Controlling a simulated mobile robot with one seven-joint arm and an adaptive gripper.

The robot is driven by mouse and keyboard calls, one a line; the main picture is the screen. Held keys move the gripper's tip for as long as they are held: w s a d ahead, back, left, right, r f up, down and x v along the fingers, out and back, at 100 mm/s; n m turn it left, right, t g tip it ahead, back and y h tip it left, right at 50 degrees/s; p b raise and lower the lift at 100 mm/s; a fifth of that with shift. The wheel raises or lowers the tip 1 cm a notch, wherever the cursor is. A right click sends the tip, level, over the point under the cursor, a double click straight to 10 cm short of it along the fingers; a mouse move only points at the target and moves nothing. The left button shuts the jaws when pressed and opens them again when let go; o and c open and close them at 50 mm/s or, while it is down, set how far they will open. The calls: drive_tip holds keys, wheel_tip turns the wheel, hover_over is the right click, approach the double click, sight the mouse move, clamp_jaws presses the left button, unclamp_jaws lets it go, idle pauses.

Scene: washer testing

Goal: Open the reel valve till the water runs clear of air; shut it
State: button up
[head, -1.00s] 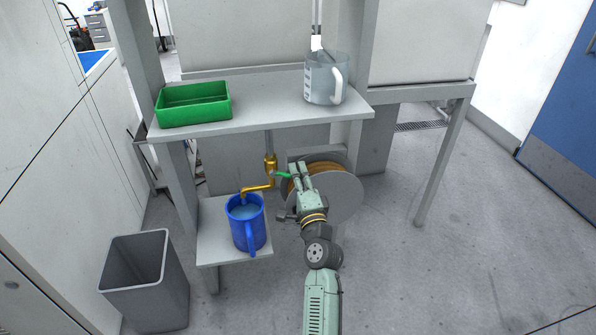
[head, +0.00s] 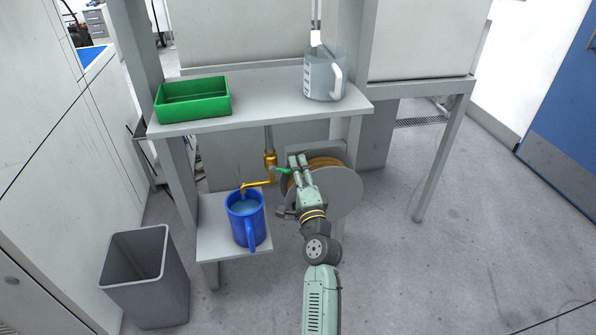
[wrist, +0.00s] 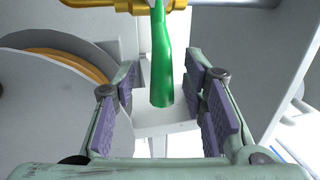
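The valve's green lever (head: 283,171) sticks out from the brass valve (head: 270,163) beside the hose reel (head: 335,190). In the wrist view the green lever (wrist: 162,60) hangs between my fingers, with a gap on both sides. My gripper (head: 298,160) is open around the lever's end; its purple pads (wrist: 165,108) do not touch it. The brass spout (head: 257,184) reaches over a blue jug (head: 247,230), which holds some water. I cannot make out a stream or air bubbles at this size.
The jug stands on a low shelf (head: 215,247). Above it, a green tray (head: 193,100) and a clear measuring jug (head: 322,80) stand on the upper shelf (head: 265,103). A grey bin (head: 147,280) is at lower left. The floor to the right is clear.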

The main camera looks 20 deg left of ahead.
drive_tip(key=v, duration=1.2)
